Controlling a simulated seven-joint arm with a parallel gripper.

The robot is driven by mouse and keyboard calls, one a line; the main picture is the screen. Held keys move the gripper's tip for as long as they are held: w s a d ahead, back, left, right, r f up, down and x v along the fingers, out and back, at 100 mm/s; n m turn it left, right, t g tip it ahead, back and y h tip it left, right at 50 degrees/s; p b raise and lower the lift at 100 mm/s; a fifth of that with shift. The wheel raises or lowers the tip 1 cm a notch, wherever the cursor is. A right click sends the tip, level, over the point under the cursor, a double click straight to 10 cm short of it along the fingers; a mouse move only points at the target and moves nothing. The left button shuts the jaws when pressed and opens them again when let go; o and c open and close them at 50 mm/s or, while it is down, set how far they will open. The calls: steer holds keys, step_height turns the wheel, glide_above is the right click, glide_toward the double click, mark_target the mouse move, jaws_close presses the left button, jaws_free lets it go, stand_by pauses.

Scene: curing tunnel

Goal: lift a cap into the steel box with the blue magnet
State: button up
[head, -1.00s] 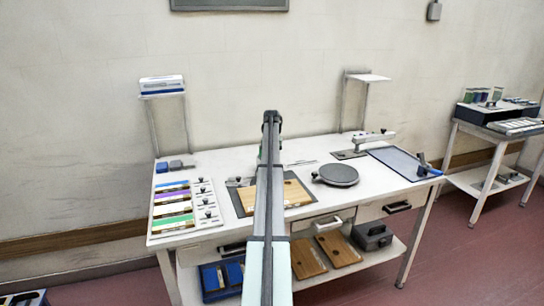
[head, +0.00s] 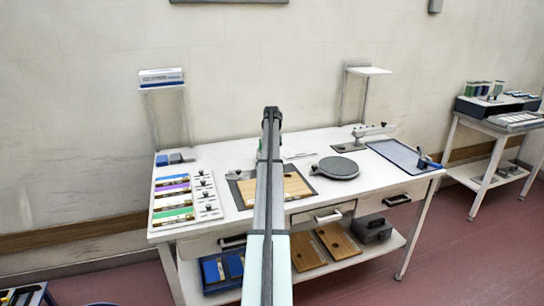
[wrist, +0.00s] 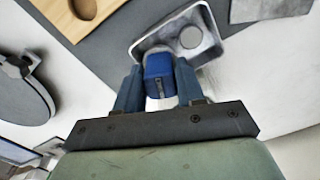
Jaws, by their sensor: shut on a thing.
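In the wrist view my gripper (wrist: 158,95) has its two blue fingers closed on the blue magnet (wrist: 160,68), held between the fingertips. The steel box (wrist: 211,47), a shallow open tray with rounded corners, lies just beyond the magnet. A round grey disc, likely a cap (wrist: 191,37), is inside it. A pale rounded piece shows at the magnet's far end, by the box's near-left wall. I cannot tell whether it is a cap on the magnet, or the magnet's height over the box. In the head view my arm hides the gripper and magnet.
A wooden board (wrist: 62,14) with a round hole lies on a dark mat (head: 246,198). A round grey turntable (head: 338,168) stands to the right. A rack of coloured strips (head: 174,187) is at the left. A blue-grey tray (head: 398,155) lies at the right end.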

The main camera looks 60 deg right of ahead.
steer(key=shift+f, duration=0.45)
stand_by(1.1)
steer(key=shift+w+a, duration=0.15)
steer(key=shift+a, duration=0.1)
